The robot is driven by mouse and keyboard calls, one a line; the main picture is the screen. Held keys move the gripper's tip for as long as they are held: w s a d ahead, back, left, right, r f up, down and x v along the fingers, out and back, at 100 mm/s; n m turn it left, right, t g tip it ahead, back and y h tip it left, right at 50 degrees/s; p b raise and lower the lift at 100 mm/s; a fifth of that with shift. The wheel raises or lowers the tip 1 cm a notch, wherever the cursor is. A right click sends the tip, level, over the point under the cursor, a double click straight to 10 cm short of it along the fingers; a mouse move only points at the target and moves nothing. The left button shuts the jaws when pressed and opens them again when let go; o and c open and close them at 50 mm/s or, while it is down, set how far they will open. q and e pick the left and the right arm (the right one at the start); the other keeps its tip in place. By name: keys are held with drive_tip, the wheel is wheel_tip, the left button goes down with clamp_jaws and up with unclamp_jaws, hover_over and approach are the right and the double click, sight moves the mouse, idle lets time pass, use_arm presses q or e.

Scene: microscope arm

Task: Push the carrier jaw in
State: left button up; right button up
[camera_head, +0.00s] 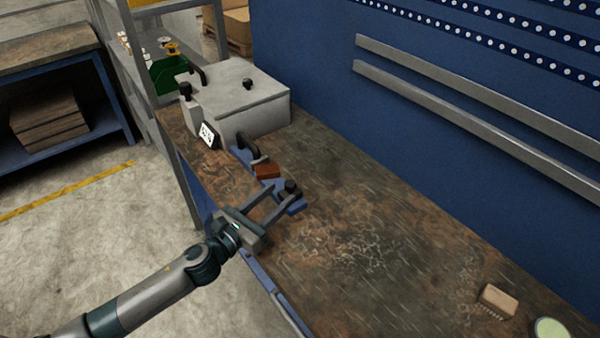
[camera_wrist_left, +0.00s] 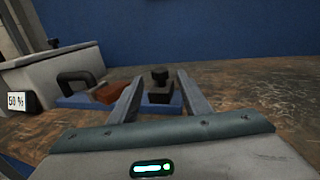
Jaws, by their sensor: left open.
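The carrier is a blue plate (camera_head: 242,155) lying on the workbench in front of a grey box. It bears a black arched handle (camera_head: 247,146), a red-brown block (camera_head: 266,172) and a dark jaw with a knob (camera_head: 290,189) at its near right end. In the left wrist view the jaw (camera_wrist_left: 159,88) stands between the two fingers, with a gap to the block (camera_wrist_left: 108,93). My left gripper (camera_head: 277,202) is open, its fingers reaching to either side of the jaw. I cannot tell whether they touch it. My right gripper is out of view.
The grey box (camera_head: 250,105) with black knobs and a display (camera_head: 208,135) stands behind the carrier. A brush (camera_head: 498,300) and a pale green round thing (camera_head: 551,328) lie at the front right. The bench middle (camera_head: 380,220) is clear. A blue wall (camera_head: 320,60) closes the back.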

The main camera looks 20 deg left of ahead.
sight(294, 181)
use_arm(q)
drive_tip(key=shift+x, duration=0.95)
drive_tip(key=p+x, duration=0.2)
drive_tip(key=x, duration=0.4)
drive_tip(key=shift+w+d, duration=0.15)
drive_tip(key=shift+w, duration=0.15)
drive_tip(key=shift+w+d, duration=0.3)
drive_tip(key=shift+w, duration=0.35)
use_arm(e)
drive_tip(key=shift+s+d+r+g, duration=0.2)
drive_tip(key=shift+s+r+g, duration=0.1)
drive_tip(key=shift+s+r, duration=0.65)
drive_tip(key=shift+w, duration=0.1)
